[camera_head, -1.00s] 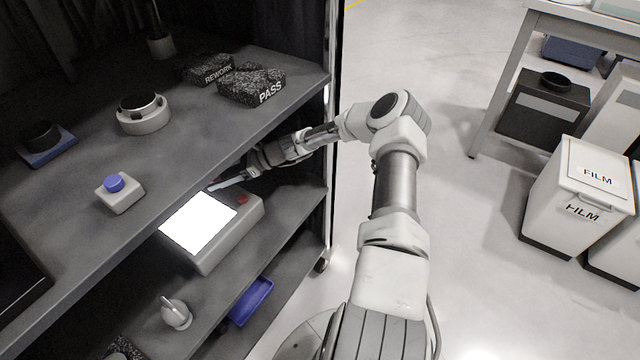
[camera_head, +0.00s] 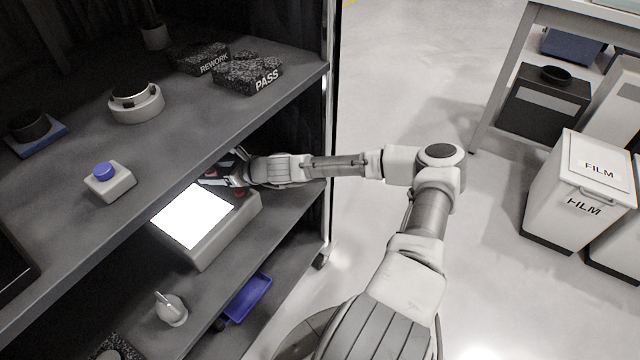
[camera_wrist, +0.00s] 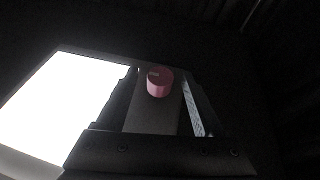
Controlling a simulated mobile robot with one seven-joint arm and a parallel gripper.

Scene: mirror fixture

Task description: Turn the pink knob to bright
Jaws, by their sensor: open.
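The pink knob (camera_wrist: 159,82) is a short round cylinder with a small pale mark on its top. It stands on the grey light box (camera_head: 225,230), beside the glowing white panel (camera_head: 193,216), which also fills the left of the wrist view (camera_wrist: 60,105). My gripper (camera_head: 222,172) reaches in over the far right end of the box, under the upper shelf. In the wrist view its open fingers lie either side of the knob, with a visible gap on each side. In the head view a small reddish patch shows by the fingers; the knob is mostly hidden there.
The upper shelf (camera_head: 215,130) overhangs close above my gripper. A blue-topped button box (camera_head: 108,181) and a ring fixture (camera_head: 136,103) stand above. A blue tray (camera_head: 247,298) lies below.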

